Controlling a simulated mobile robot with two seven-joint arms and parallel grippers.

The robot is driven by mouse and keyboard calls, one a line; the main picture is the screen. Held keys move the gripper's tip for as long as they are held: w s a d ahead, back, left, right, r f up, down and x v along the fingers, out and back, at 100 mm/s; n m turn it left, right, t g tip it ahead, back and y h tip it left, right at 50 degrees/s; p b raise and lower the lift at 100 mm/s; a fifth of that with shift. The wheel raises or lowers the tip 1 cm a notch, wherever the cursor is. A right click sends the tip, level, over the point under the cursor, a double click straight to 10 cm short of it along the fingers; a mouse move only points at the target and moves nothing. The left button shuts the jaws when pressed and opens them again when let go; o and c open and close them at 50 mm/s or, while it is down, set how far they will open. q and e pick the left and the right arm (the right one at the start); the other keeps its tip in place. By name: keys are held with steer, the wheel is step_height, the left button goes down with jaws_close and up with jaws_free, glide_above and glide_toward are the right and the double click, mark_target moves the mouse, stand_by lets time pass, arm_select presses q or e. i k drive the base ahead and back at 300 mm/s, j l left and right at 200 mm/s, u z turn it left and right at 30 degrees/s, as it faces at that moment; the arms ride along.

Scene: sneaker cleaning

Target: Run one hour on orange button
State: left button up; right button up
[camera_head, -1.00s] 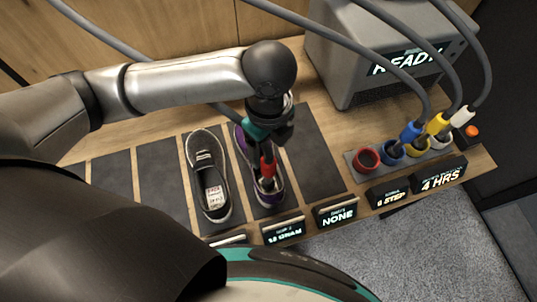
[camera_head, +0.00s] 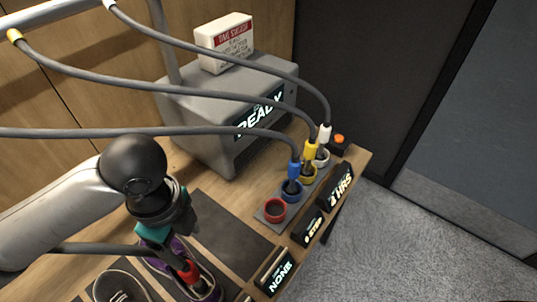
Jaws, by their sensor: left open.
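The orange button (camera_head: 338,139) sits on a small black box at the far right end of the wooden bench, beside the white plug. My left gripper (camera_head: 183,232) is open, at the lower left, over a red nozzle (camera_head: 188,272) on a dark hose. The nozzle stands in a purple sneaker (camera_head: 160,262). I cannot tell whether the fingers touch the nozzle. The gripper is well away from the button. My right gripper is not in view.
A grey machine (camera_head: 205,125) reading "READY" stands behind, with a white sign box (camera_head: 224,42) on top. Blue, yellow and white hose plugs stand in cups; the red cup (camera_head: 275,209) is empty. Hoses cross above the bench. Carpet (camera_head: 400,245) lies clear at the right.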

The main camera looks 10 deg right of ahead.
mark_target(338, 139)
steer(key=z, duration=1.1)
